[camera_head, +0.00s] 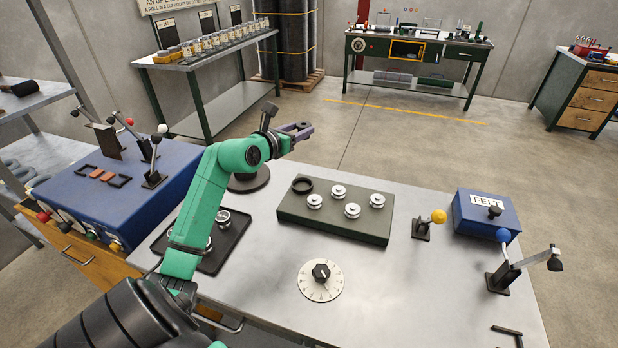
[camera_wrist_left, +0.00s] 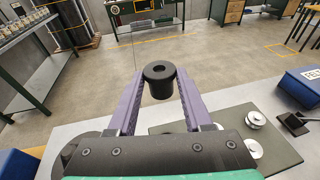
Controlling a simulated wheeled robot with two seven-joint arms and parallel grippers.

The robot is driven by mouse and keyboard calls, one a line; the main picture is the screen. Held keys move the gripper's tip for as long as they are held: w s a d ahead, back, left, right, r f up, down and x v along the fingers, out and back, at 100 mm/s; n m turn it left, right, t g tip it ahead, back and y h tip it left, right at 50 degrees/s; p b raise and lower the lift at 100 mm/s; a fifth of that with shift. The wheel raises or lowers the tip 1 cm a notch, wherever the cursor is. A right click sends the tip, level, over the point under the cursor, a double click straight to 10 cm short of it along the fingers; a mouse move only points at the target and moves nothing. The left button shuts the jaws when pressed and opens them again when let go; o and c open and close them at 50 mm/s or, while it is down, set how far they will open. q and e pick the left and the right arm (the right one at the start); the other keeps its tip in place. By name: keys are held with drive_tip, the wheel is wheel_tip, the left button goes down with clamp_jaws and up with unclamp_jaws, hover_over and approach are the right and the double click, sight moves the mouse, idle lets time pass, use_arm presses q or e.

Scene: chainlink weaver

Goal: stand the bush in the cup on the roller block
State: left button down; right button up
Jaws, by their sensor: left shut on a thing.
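The bush (camera_wrist_left: 159,90) is a short black cylinder with a wider rim and a hole in its top. My left gripper (camera_head: 300,131) is shut on it, with the bush between the purple fingertips in the left wrist view. The bush looks roughly upright there. The gripper is in the air, appearing beyond the far left edge of the roller block (camera_head: 330,223). This dark green block carries several silver rollers and, at its far left corner, the black ring-shaped cup (camera_head: 302,185). The cup looks empty. My right gripper is out of view.
A black tray (camera_head: 207,262) with silver rollers lies left of the block, partly behind my left arm. A dial (camera_head: 321,280) sits in front. A yellow-knobbed lever (camera_head: 430,223), the blue FELT box (camera_head: 486,215) and another lever (camera_head: 510,272) stand right. A blue lever console (camera_head: 120,195) stands left.

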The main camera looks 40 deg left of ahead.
use_arm(q)
drive_tip(key=f+b, duration=0.1)
drive_tip(key=f, duration=0.4)
drive_tip(key=s+f+b, duration=0.1)
drive_tip(key=f+b, duration=0.1)
drive_tip(key=f, duration=0.4)
drive_tip(key=f+b, duration=0.1)
drive_tip(key=f, duration=0.5)
drive_tip(key=shift+s+d+f+b, duration=0.1)
drive_tip(key=shift+s+b, duration=0.1)
drive_tip(key=shift+b, duration=0.1)
drive_tip(key=shift+f, duration=0.2)
drive_tip(key=shift+c, duration=1.6)
unclamp_jaws()
drive_tip(key=shift+r, duration=0.1)
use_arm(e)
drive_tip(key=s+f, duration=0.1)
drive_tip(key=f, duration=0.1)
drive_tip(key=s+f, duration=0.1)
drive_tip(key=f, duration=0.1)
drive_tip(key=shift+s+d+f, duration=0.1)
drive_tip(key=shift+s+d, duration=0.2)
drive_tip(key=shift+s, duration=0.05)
